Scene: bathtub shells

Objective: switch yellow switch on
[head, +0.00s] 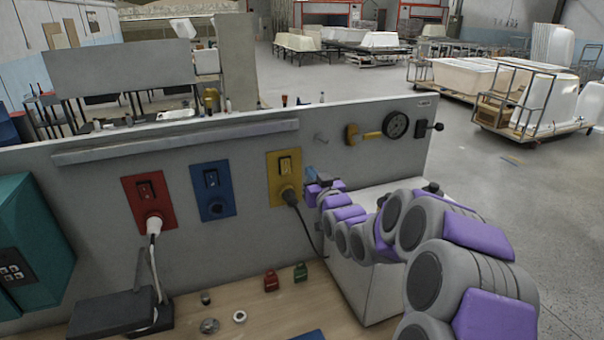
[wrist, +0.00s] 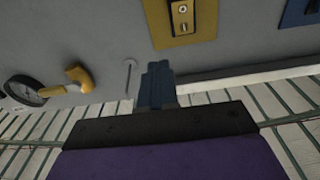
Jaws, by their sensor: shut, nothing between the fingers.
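The yellow switch plate (head: 273,172) is on the upright grey panel, with a dark rocker switch (head: 285,165) in its upper part. A black plug (head: 289,196) with a cable sits in its lower part. In the wrist view part of the yellow plate (wrist: 205,30) shows at the top, cut off by the edge; whether the switch is on or off I cannot tell. My gripper (head: 308,171) is just right of the plate in the head view. In the wrist view my gripper (wrist: 157,68) has its blue fingers shut and empty, apart from the plate in the picture.
A red plate (head: 131,192) with a white plug and a blue plate (head: 225,186) are to the left. A yellow handle (head: 352,135) and a round black dial (head: 396,125) are to the right. Red (head: 271,281) and green (head: 300,272) padlocks are on the wooden surface below.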

